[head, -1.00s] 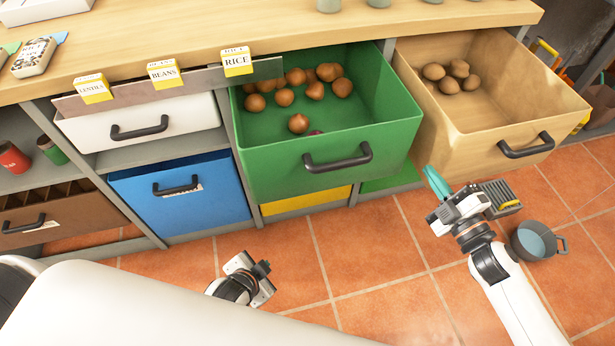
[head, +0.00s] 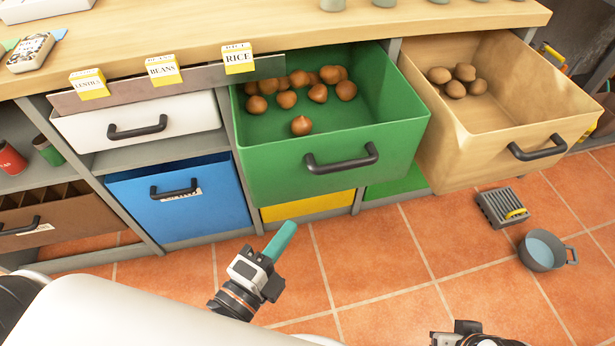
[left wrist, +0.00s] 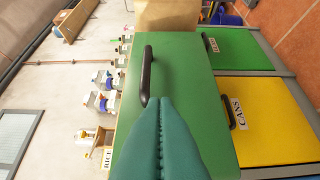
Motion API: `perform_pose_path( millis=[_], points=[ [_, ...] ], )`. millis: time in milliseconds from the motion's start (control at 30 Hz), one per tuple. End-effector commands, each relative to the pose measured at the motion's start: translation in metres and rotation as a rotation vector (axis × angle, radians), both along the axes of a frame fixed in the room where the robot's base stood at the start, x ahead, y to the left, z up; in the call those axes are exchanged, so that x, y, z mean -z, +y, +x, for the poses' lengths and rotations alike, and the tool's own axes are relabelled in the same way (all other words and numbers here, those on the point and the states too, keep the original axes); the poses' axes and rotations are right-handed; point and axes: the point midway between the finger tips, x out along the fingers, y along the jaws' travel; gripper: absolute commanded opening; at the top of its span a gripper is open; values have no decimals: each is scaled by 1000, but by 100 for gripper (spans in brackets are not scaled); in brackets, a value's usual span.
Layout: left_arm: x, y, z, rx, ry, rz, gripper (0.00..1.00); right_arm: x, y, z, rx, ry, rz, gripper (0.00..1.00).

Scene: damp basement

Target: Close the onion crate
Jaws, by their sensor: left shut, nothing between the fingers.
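The green onion crate (head: 345,185) is pulled out from under the counter, with several brown onions (head: 301,125) inside. Its black handle (head: 342,159) is on the front face. My left gripper (head: 287,226) is shut and empty, below and in front of the green crate, left of its handle in the head view. In the left wrist view its teal fingers (left wrist: 160,100) point at the green front (left wrist: 190,80), close beside the handle (left wrist: 147,75). I cannot tell whether they touch. Only a piece of my right gripper (head: 472,335) shows at the bottom edge; its fingers are hidden.
A tan crate (head: 475,150) with several potatoes stands pulled out on the right. A blue crate (head: 180,215) and a white drawer (head: 140,124) are on the left. A blue-grey pot (head: 543,250) and a grey box (head: 502,208) lie on the tiled floor.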

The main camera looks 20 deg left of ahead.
Motion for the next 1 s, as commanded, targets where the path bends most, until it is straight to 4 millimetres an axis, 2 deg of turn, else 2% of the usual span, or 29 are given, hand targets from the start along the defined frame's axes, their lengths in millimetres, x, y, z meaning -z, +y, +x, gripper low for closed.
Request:
perform_pose_path(
  millis=[167,600,800,1000],
  points=[
    [-1,-6,22,2,-4,-1,0,1,0,1,-2,-2,-1,0],
    [0,-25,96,1,0,-2,0,6,0,1,-2,-2,-2,0],
    [1,-9,119,0,1,-1,0,10,0,1,-3,-2,-3,0],
    [1,-4,127,-2,5,-2,0,11,0,1,-3,-2,-3,0]
  ],
)
